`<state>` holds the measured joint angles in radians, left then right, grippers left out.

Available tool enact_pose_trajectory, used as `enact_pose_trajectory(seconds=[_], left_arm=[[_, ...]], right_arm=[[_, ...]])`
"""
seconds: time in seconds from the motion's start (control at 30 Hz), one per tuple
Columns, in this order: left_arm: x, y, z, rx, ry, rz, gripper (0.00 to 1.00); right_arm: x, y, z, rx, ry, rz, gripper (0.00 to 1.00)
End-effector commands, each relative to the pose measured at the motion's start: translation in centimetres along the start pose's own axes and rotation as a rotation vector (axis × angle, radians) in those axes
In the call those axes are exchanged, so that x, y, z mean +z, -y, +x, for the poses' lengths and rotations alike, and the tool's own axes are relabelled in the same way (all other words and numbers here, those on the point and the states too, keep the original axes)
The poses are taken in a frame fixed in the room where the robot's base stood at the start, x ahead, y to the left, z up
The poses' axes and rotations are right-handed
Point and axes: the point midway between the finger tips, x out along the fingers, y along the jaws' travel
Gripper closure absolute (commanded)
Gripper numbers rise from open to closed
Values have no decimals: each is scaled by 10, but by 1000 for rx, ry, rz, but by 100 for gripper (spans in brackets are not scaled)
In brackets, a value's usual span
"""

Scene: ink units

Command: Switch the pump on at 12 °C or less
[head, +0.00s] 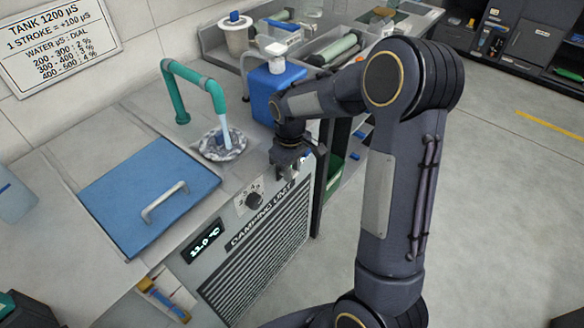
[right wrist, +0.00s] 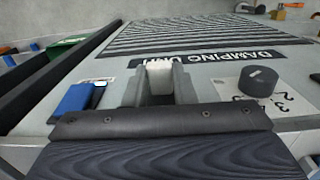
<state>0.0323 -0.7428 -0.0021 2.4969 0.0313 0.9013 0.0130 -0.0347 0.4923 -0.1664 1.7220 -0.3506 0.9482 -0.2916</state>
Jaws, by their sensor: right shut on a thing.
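The damping unit (head: 262,250) has a dark display (head: 202,243) that appears to read 11.0 °C. Its black dial knob (head: 254,201) has numbers around it and also shows in the right wrist view (right wrist: 258,81). My right gripper (head: 292,162) is at the unit's upper front edge, beyond the dial. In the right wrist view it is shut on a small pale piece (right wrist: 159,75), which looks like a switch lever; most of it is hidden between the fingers. Whether it is the pump switch, and its position, I cannot tell. My left gripper is not in view.
A teal pipe (head: 196,78) pours water into a round drain (head: 221,145). A blue lid (head: 150,195) with a handle lies on the counter. A blue canister (head: 262,95) stands behind my right gripper. A wall sign (head: 60,45) lists dial values. Open floor lies to the right.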

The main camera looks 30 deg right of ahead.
Motion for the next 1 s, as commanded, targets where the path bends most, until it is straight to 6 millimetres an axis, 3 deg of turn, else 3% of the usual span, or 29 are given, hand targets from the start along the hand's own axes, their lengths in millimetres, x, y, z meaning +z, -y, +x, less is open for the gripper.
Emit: enact_pose_trajectory(seconds=[0.03, 0.13, 0.47, 0.5, 0.63, 1.0], left_arm=[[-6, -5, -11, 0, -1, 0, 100], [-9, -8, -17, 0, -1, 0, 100], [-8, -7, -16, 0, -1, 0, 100], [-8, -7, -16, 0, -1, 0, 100], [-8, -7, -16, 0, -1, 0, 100], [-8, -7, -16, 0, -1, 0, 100]], right_arm=[[-1, 0, -7, -1, 29, -2, 99], [-2, 0, -7, -1, 71, 0, 99], [-2, 0, -4, 1, 86, 0, 99], [-2, 0, -4, 1, 86, 0, 71], [-2, 0, -4, 1, 86, 0, 55], [-4, 0, -11, 1, 84, 0, 55]])
